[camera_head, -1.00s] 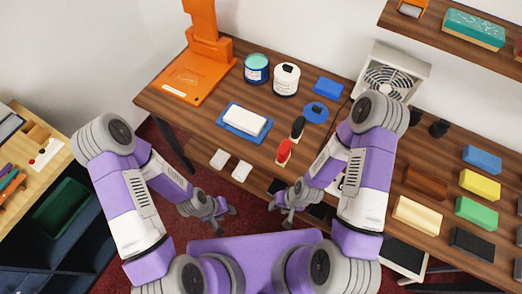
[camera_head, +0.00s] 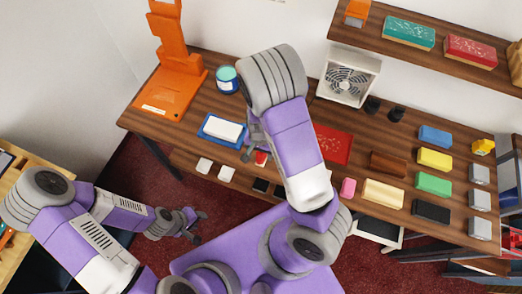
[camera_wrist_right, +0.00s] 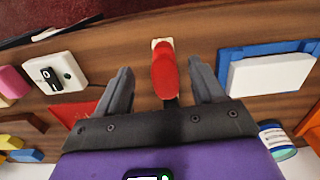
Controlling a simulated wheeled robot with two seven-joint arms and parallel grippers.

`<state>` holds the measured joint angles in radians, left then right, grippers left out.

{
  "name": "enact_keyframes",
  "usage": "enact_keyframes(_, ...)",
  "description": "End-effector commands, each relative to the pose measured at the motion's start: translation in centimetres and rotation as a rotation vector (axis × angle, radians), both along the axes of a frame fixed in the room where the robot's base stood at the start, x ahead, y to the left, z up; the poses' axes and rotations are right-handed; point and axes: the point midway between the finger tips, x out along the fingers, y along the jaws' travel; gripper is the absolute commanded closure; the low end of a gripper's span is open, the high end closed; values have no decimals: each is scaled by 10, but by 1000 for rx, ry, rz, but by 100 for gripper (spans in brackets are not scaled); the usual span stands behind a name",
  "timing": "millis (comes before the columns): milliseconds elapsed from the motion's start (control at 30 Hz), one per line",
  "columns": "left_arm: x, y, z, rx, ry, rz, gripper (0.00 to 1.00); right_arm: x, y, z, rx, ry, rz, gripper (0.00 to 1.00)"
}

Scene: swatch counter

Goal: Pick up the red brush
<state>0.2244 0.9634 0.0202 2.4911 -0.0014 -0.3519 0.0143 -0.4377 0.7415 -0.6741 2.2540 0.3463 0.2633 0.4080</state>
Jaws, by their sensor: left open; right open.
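The red brush (camera_wrist_right: 163,70) lies on the wooden counter in the right wrist view, between the two fingers of my right gripper (camera_wrist_right: 160,77). Its pale tip points up in that view, and its dark end runs down toward the palm. The fingers are open, with a gap on each side of the brush. In the head view only a small red part of the brush (camera_head: 262,158) shows beside my right gripper (camera_head: 252,148); my right arm hides the rest. My left gripper (camera_head: 199,227) is open and empty, low over the floor in front of the counter.
A blue tray (camera_head: 205,133) with a white block (camera_head: 224,130) is left of my right gripper. A red sheet (camera_head: 334,146), a pink block (camera_head: 348,188) and several coloured blocks lie to the right. An orange stand (camera_head: 178,85) and a fan (camera_head: 348,78) stand at the back.

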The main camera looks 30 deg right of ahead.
Motion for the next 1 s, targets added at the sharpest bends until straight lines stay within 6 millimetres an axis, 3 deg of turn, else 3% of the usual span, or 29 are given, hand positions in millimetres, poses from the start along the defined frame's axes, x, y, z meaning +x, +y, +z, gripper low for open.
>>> enact_keyframes(100,0,0,-12,1,1,1,57,12,-21,1,-2,-13,-30,32)
enact_keyframes(233,0,0,-17,1,1,1,57,15,-29,-6,-2,-13,-38,32)
enact_keyframes(700,0,0,-27,0,0,1,57,15,-21,-65,-3,-12,-36,32)
enact_keyframes(1000,0,0,-27,0,0,1,57,15,-20,-71,-3,-15,-34,32)
